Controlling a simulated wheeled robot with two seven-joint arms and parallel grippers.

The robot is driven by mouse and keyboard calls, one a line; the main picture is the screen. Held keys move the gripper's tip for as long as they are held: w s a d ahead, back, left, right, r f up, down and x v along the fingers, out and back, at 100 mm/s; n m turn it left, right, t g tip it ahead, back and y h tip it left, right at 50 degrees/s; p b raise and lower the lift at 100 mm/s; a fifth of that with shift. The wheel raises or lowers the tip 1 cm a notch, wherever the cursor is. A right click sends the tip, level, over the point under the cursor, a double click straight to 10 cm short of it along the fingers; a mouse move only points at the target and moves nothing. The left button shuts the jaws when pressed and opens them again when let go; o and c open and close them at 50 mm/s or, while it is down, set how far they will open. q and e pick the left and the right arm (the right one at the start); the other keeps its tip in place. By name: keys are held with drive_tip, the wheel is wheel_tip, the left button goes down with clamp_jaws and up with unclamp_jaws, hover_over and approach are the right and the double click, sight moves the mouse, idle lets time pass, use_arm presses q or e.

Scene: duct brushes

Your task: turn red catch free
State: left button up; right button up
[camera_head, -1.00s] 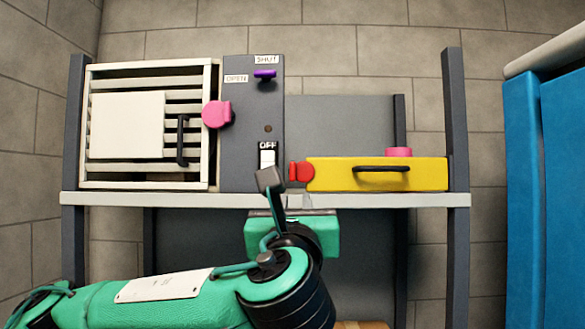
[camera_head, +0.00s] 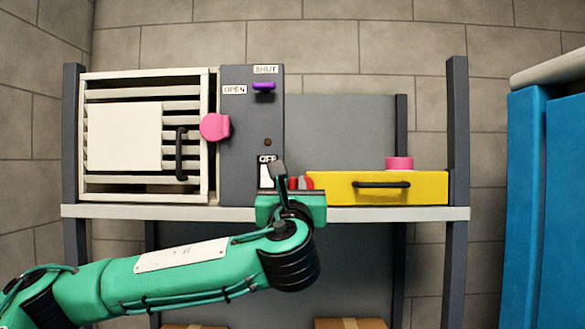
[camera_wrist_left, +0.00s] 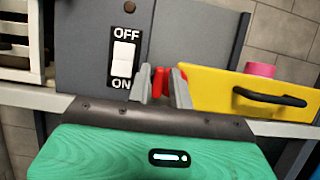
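The red catch (camera_head: 303,183) sits at the left end of the yellow drawer (camera_head: 420,187), beside the grey switch panel. My left gripper (camera_head: 292,193) is in front of the catch and hides part of it. In the left wrist view my two grey fingers (camera_wrist_left: 162,88) stand apart, with the upright red tab of the catch (camera_wrist_left: 159,80) between them. The rest of the catch is partly behind the right finger. I cannot tell whether either finger touches it. My right gripper is not in view.
The OFF/ON switch (camera_wrist_left: 123,57) is close to the left of my fingers. A purple knob (camera_head: 263,87), a pink catch (camera_head: 215,127) and a slatted door (camera_head: 125,135) are further left. A pink piece (camera_head: 399,163) sits on the drawer. The shelf edge (camera_head: 390,213) runs below.

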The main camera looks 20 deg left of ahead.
use_arm(q)
drive_tip(key=shift+p+x, duration=0.3)
drive_tip(key=shift+x, duration=0.6)
clamp_jaws()
drive_tip(key=shift+f+n+b, duration=0.3)
drive_tip(key=shift+n+b, duration=0.2)
drive_tip(key=shift+b, duration=0.35)
drive_tip(key=n+g+y+b, duration=0.1)
drive_tip(key=n+g+b, duration=0.1)
drive_tip(key=n+b, duration=0.4)
drive_tip(key=n+g+y+b, duration=0.2)
drive_tip(key=n+b, duration=0.3)
drive_tip(key=n, duration=0.3)
drive_tip(key=a+f+n+g+y+b, duration=0.1)
drive_tip(key=n+g+y+b, duration=0.1)
drive_tip(key=n+b, duration=0.4)
drive_tip(key=shift+s+n+g+b, duration=0.1)
drive_tip(key=shift+n+g+b, duration=0.2)
drive_tip(key=shift+n+g, duration=0.45)
